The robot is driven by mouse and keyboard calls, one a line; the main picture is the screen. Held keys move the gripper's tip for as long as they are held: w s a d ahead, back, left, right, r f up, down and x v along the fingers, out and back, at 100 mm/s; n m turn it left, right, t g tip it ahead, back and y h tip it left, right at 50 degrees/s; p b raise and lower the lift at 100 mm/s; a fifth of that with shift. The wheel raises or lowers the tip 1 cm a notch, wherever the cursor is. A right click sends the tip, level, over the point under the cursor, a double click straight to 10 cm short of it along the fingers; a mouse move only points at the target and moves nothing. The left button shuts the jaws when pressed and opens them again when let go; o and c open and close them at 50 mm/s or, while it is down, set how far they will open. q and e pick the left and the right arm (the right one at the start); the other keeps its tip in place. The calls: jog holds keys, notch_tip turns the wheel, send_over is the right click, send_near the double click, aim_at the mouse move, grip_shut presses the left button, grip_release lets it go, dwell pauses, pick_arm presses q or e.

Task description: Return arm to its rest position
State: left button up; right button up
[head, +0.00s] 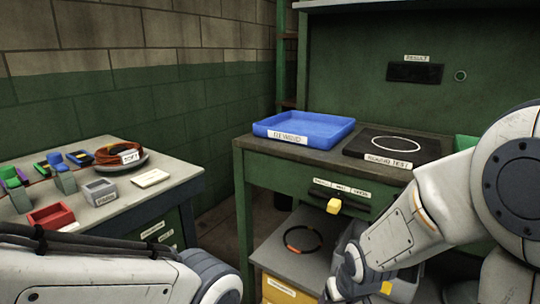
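My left arm (90,270) comes in from the lower left, low in front of the left table. It runs to a grey joint (212,278) at the bottom edge, and its gripper is out of the picture. My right arm (410,225) comes in from the right and bends down to the left across the front of the green bench. Its grey wrist part (348,278) is in front of the lower shelf, at the left side of a grey bin (405,287). No fingertips of the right gripper show.
The green bench bears a blue tray (325,124) and a black pad (378,155) with a white ring. A dark ring with orange parts (318,236) lies on the lower shelf. The left table holds a cable coil (122,150), a red bin (51,218) and a grey box (99,191).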

jog(key=s+d+m+g, duration=0.2)
jog(key=s+d, duration=0.1)
jog(key=s, duration=0.3)
jog(key=s+a+r+n+g, duration=0.1)
jog(key=s+a+r+n, duration=0.25)
jog(key=s+a, duration=0.3)
jog(key=s+a+r+n+g, duration=0.1)
jog(key=s+a+r+n, duration=0.25)
jog(key=s+a, duration=0.3)
notch_tip(320, 180, up, 25)
jog(key=p, duration=2.5)
jog(key=shift+s+y+p, duration=0.25)
jog(key=shift+y+p, duration=0.05)
jog(key=shift+p, duration=0.1)
